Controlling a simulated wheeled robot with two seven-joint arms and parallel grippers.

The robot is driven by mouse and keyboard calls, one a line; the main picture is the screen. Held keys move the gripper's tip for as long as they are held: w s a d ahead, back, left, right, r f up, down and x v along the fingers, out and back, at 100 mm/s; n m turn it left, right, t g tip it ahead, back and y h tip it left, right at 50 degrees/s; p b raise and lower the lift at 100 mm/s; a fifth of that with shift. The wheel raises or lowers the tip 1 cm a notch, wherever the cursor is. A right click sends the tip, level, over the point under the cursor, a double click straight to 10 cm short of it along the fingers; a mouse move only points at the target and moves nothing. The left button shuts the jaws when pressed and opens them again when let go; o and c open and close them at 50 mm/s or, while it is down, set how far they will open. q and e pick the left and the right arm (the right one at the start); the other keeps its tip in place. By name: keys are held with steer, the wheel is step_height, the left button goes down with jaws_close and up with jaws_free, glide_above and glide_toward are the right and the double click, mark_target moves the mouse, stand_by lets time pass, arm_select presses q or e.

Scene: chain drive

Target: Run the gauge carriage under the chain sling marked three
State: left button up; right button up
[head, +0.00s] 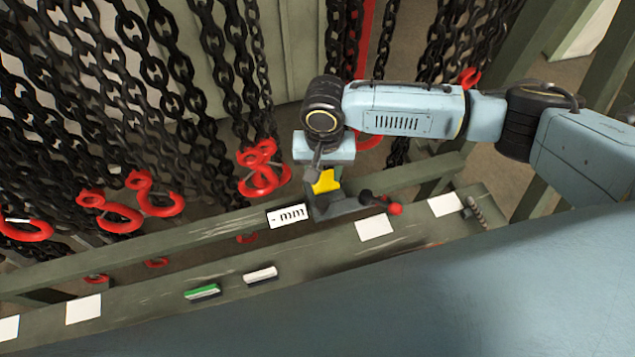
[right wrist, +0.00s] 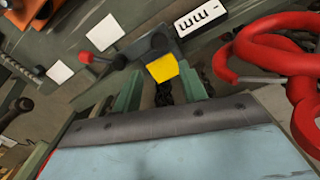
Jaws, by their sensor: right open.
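My right gripper (head: 318,172) is just above the carriage. In the right wrist view its open fingers (right wrist: 160,85) are on either side of the yellow block (right wrist: 162,68); contact cannot be told. Black chain slings with red hooks (head: 262,172) hang behind the rail, some left of the carriage. No number three is readable. My left gripper is not in view.
A red hook (right wrist: 275,55) looms close at right in the right wrist view. A spring (head: 477,211) is at the rail's right end.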

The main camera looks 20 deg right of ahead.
glide_above(323, 202)
steer(key=f, duration=0.6)
steer(key=shift+s+b, duration=0.2)
steer(key=shift+b, duration=0.15)
step_height(323, 202, down, 7)
steer(key=shift+w+r+b, duration=0.1)
steer(key=shift+w+b, duration=0.05)
steer(key=shift+b, duration=0.3)
steer(key=shift+c, duration=0.5)
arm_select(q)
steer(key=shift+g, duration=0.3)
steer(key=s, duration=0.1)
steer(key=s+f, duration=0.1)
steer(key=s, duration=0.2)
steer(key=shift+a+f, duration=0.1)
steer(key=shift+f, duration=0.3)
arm_select(e)
jaws_close()
